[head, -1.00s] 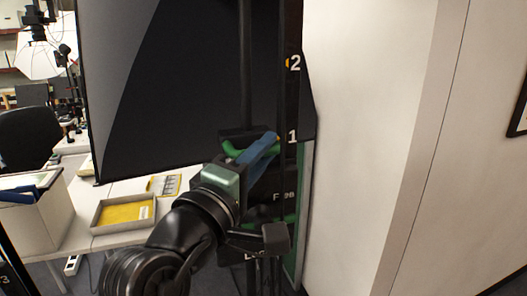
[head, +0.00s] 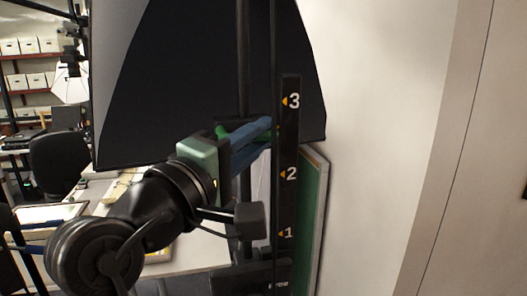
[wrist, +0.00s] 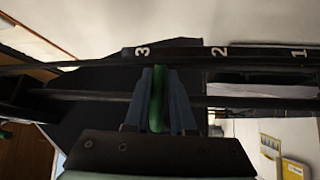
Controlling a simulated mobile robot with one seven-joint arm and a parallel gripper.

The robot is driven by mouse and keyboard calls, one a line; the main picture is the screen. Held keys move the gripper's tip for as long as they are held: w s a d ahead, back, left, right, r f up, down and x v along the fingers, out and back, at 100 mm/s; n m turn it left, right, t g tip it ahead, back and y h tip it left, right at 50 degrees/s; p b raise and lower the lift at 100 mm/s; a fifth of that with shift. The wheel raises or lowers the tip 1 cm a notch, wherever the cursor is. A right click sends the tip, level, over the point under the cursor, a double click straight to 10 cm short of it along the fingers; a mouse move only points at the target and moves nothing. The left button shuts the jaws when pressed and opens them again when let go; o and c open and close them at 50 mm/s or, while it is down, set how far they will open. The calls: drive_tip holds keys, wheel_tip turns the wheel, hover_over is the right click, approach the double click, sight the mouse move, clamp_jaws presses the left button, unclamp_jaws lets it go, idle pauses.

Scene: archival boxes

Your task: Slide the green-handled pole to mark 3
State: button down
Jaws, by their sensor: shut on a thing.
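In the wrist view the green handle (wrist: 157,100) stands between the fingers of my gripper (wrist: 159,80). The black scale strip (head: 290,140) carries marks 1, 2 and 3 with yellow pointers. The handle is between marks 2 and 3, nearer 3. In the wrist view it sits slightly to the mark 2 side of the 3.
A large black panel (head: 190,80) hangs behind the pole. A green board (head: 311,225) leans by the white wall (head: 390,90) at right. A white table (head: 205,255) and a dark chair (head: 57,160) are at left. Shelves with boxes stand farther back.

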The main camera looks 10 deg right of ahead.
wheel_tip(320, 180, up, 5)
drive_tip(key=shift+s+f+p, duration=0.1)
drive_tip(key=shift+p, duration=0.95)
drive_tip(key=c, duration=0.8)
unclamp_jaws()
drive_tip(key=shift+c, duration=0.2)
drive_tip(key=shift+f, duration=0.1)
drive_tip(key=shift+s+a+f+b, duration=0.1)
drive_tip(key=shift+a+f+b, duration=0.1)
drive_tip(key=shift+a+b, duration=0.1)
drive_tip(key=b+v, duration=0.6)
drive_tip(key=v, duration=0.6)
drive_tip(key=shift+s, duration=0.25)
